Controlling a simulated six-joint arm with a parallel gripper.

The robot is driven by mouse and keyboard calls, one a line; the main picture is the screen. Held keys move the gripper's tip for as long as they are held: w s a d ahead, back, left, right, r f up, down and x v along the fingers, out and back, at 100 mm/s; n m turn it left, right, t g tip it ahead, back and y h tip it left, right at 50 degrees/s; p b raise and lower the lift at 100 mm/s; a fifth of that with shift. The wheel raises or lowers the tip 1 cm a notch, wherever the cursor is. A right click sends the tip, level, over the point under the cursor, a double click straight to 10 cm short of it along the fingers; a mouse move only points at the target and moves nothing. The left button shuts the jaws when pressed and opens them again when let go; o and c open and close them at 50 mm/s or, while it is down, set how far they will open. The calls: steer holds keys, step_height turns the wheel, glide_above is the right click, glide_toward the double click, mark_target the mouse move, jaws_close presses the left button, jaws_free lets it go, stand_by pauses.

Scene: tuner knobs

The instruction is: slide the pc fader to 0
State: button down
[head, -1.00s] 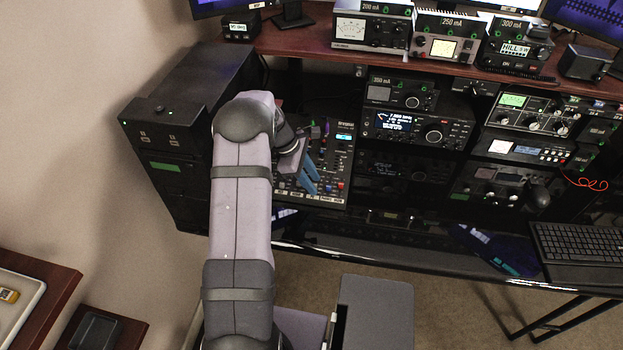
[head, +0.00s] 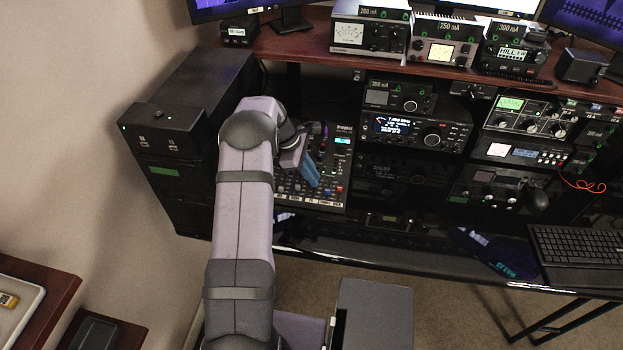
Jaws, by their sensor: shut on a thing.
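The mixer panel (head: 331,201) lies flat on the desk, black with several rows of small knobs, faders and a lit cyan display. My gripper (head: 314,182), with blue fingers, reaches down onto the panel's middle. Its fingers are close together, shut on a small control that they hide; it appears to be the pc fader. The fader's cap, slot and scale cannot be made out, so its setting cannot be read. The labels along the panel's front edge are too small to read.
A black radio (head: 415,132) stands to the right of the mixer. A tall black cabinet (head: 165,130) stands left of my arm. A wooden shelf (head: 300,45) with meters overhangs the back. The desk's front edge runs below the mixer.

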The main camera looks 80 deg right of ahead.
mark_target(303, 185)
steer(key=c, duration=1.8)
jaws_free()
steer(key=shift+r, duration=0.1)
steer(key=b+v, duration=0.1)
steer(key=v, duration=0.4)
steer(key=shift+w+r+b, duration=0.2)
steer(key=shift+r+b, duration=0.1)
steer(key=shift+w+a+r, duration=0.15)
steer(key=shift+w+r, duration=0.1)
steer(key=shift+r, duration=0.45)
